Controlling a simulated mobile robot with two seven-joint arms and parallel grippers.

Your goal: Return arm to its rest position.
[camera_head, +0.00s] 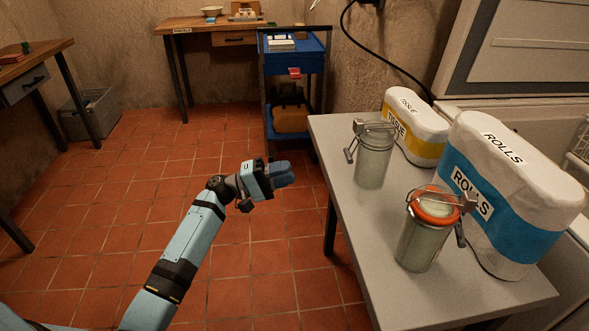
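My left arm reaches in from the lower left over the floor. Its gripper (284,174) is in the air left of the grey table (387,278), apart from the table and the jars. Its blue fingers look close together, with nothing seen between them. My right gripper is not in view. On the table a glass jar (373,163) with a wire clasp stands upright towards the back. A second jar (421,243), with an orange ring at its lid and a metal clasp, stands nearer the front.
A white and blue ROLLS pack (512,190) and a yellow TISSUE pack (417,126) stand right of the jars. A blue cart (296,62), a wooden PARCELS table (205,23) and a grey crate (91,114) are farther back. The tiled floor around my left arm is clear.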

